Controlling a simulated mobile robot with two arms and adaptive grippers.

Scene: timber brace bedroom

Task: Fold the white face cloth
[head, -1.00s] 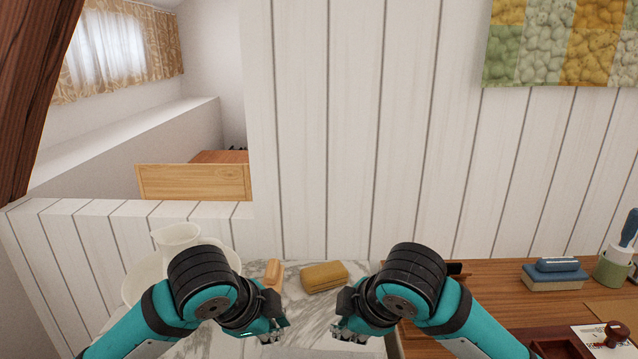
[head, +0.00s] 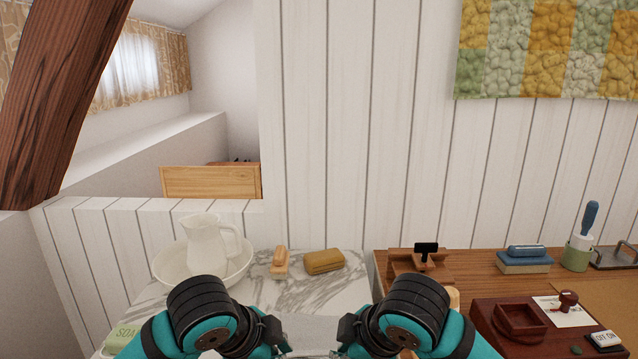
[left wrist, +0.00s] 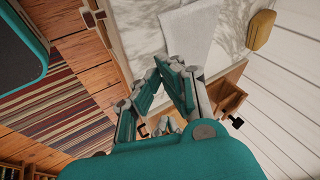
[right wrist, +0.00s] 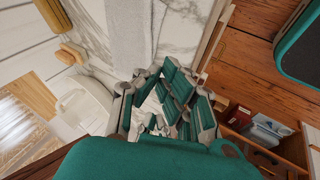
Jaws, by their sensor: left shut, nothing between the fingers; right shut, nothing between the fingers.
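The white face cloth (head: 308,328) lies on the marble top, partly hidden between my two arms in the head view. It shows as a pale flat strip in the left wrist view (left wrist: 190,32) and in the right wrist view (right wrist: 126,32). My left gripper (left wrist: 168,68) is shut and empty, apart from the cloth near its end in the left wrist view. My right gripper (right wrist: 170,76) is shut and empty, near the cloth's end in its own view. In the head view the fingertips are mostly hidden at the bottom edge.
On the marble top (head: 345,292) stand a white jug (head: 205,240) in a basin, a wooden brush (head: 279,263) and a yellow-brown sponge (head: 324,261), behind the cloth. A soap box (head: 124,335) is at front left. The wooden desk (head: 455,268) at right holds stationery.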

